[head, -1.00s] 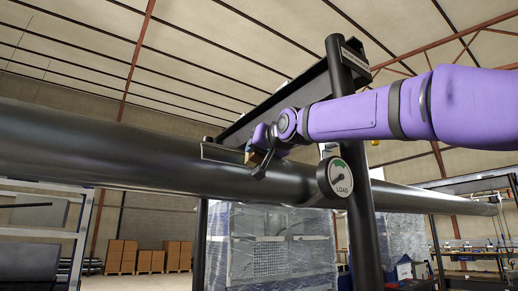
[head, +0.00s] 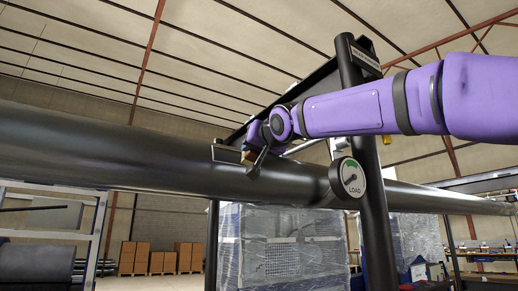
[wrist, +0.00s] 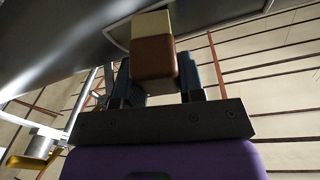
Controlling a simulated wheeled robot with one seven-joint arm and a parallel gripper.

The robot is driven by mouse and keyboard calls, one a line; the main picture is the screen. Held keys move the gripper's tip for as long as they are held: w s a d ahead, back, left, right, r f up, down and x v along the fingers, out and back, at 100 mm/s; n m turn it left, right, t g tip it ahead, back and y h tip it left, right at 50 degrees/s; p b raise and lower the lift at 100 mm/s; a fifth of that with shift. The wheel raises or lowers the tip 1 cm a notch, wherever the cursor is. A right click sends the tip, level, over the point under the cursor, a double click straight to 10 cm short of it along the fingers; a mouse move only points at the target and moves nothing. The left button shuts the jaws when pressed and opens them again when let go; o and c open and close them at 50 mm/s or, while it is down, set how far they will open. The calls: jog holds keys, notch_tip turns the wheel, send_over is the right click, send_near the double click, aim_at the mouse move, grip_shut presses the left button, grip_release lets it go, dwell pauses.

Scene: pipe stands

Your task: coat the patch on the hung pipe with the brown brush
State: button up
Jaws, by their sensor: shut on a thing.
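The hung pipe (head: 110,150) is a thick dark tube running across the head view; its grey surface fills the upper left of the wrist view (wrist: 60,40). My gripper (head: 258,158) is at the pipe's upper side, left of the post. In the wrist view, its fingers (wrist: 155,88) are shut on the brown brush (wrist: 154,62), a brown block with a cream end (wrist: 150,24) towards the pipe. I cannot tell whether that end touches. A rounded, outlined grey area (wrist: 205,22) behind the brush may be the patch; I cannot tell for sure.
A dark post (head: 372,200) with a round load gauge (head: 350,178) stands right of my gripper, with a dark beam (head: 318,88) running back from it. Wrapped crates (head: 280,250) and cardboard boxes (head: 160,262) stand farther back. A rack (head: 92,235) is at left.

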jog(key=shift+s+a+f, duration=0.1)
jog(key=shift+s+a, duration=0.5)
jog(key=shift+a, duration=0.4)
jog(key=shift+s+a+r, duration=0.1)
jog(key=shift+s+a, duration=0.55)
jog(key=shift+a, duration=0.3)
jog(key=shift+s+a+f, duration=0.1)
jog(key=shift+s+a, duration=0.5)
jog(key=shift+a, duration=0.4)
jog(key=shift+s+a, duration=0.9)
jog(key=shift+a, duration=0.25)
jog(key=w+d, duration=0.8)
jog(key=d, duration=0.4)
jog(key=shift+w, duration=0.1)
jog(key=s+d+r, duration=0.3)
jog(key=s+d, duration=0.1)
jog(key=s, duration=0.2)
jog(key=shift+s, duration=0.15)
dwell(0.5)
